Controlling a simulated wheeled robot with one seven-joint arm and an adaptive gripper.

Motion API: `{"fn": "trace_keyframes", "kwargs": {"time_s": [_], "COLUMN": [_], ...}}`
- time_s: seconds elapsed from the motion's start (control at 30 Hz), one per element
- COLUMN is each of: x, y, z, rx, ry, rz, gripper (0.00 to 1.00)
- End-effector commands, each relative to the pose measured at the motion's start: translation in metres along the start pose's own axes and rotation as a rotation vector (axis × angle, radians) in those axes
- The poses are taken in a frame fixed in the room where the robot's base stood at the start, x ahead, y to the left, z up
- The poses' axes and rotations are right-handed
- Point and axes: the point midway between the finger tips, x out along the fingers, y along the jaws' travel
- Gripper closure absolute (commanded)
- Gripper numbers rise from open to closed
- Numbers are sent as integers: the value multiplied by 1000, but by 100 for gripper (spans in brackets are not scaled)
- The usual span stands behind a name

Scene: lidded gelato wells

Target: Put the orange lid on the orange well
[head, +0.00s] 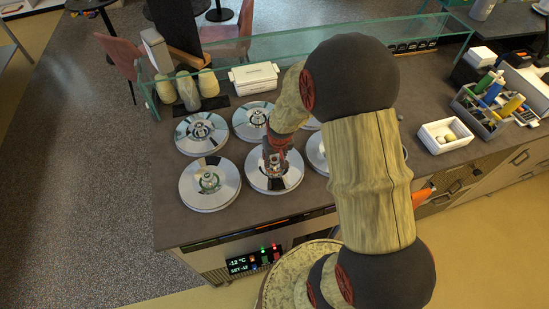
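Several round silver lids with knobs cover wells in the dark counter; one lid (203,130) is at the back left and another (207,185) at the front left. No lid or well shows a clear orange colour, so I cannot tell which is the orange lid or the orange well. My gripper (274,163) points down at the knob of the front middle lid (262,183). I cannot tell whether its fingers are shut on that knob. My arm hides most of the wells on the right; only part of one lid (316,153) shows there.
A glass guard (310,43) runs along the counter's back edge. A white box (254,78) and several tan-topped containers (187,92) stand near it. A white tub (445,136) and a tool caddy (490,108) are at right. An orange object (422,197) shows at the counter front.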

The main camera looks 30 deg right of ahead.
Motion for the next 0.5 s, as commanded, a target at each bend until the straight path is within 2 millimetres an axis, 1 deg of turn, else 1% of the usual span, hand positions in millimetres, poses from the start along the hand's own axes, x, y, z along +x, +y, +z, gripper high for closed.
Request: {"fn": "trace_keyframes", "kwargs": {"time_s": [0.43, 0.5], "x": [0, 0], "y": [0, 0], "z": [0, 0], "rx": [0, 0], "ry": [-1, -1], "rz": [0, 0], "gripper": [64, 60]}}
